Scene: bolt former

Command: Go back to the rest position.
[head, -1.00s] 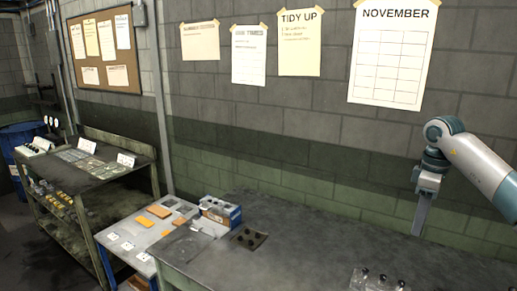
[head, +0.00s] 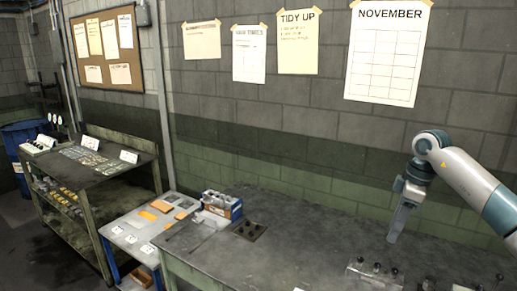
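My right gripper (head: 399,224) hangs from the arm that comes in from the right in the head view. It points down above the dark workbench (head: 300,245), apart from it. I see its fingers edge-on, so I cannot tell whether they are open or shut. No held object shows at its tips. My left gripper is not in view.
A clear rack with dark knobs (head: 375,272) stands on the bench below the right gripper. A dark plate with holes (head: 249,231) and a blue-white box (head: 221,206) are further left. A low table (head: 125,235) and a shelf cart (head: 95,178) stand left. The bench middle is clear.

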